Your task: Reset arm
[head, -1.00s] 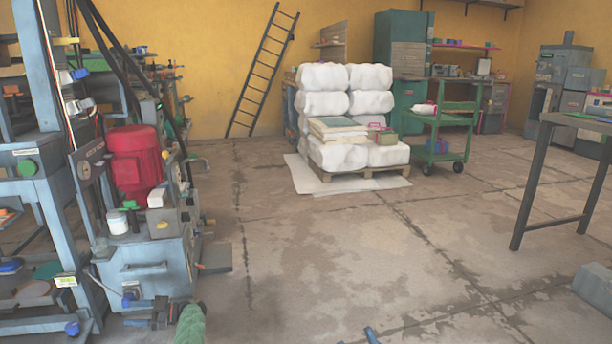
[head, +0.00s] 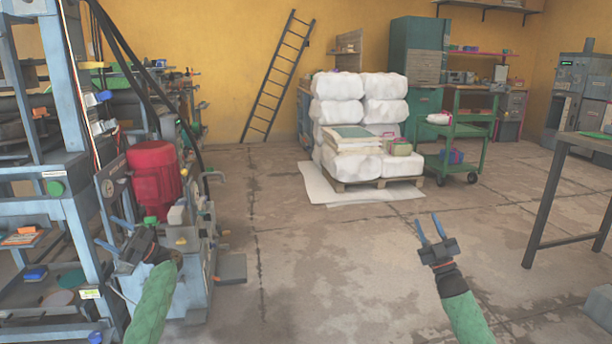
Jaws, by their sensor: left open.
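My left gripper (head: 114,236) is at the lower left in the head view, on a green-sleeved arm. Its blue fingers are apart and empty, in front of the blue-grey press machine (head: 78,150) with the red motor (head: 154,178). My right gripper (head: 432,228) is at the lower right of centre, its two blue fingers pointing up and spread apart with nothing between them. It is seen over bare floor and touches nothing that I can see.
A pallet with white wrapped bales (head: 385,115) stands on a sheet at the back. A green cart (head: 466,140) is beside it. A dark-legged table (head: 548,200) is at the right. A ladder (head: 278,75) leans on the wall. The middle floor (head: 330,260) is clear.

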